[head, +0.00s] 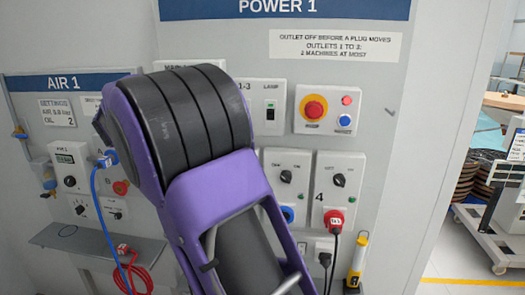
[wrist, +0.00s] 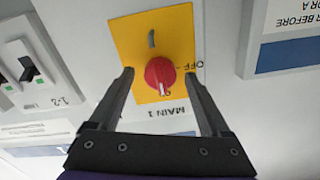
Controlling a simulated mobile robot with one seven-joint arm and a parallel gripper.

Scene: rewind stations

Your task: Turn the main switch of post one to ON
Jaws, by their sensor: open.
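The main switch of post one is a red knob (wrist: 160,73) on a yellow plate (wrist: 180,28), marked MAIN 1, in the wrist view. The lettering appears turned over in this view. The white mark on the knob is at its lower side in the picture; an OFF label is to its right and a dark bar mark above. My gripper (wrist: 159,76) is open, with one finger on each side of the knob in the picture. I cannot tell if the fingers touch the knob or plate. In the head view my arm hides the switch and gripper.
The POWER 1 panel carries a red stop button (head: 313,108), a lamp switch (head: 270,110) and outlet boxes (head: 337,183). Rocker switches (wrist: 28,68) sit left of the yellow plate. An AIR 1 panel (head: 30,85) with hoses stands left. Open floor shows at right.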

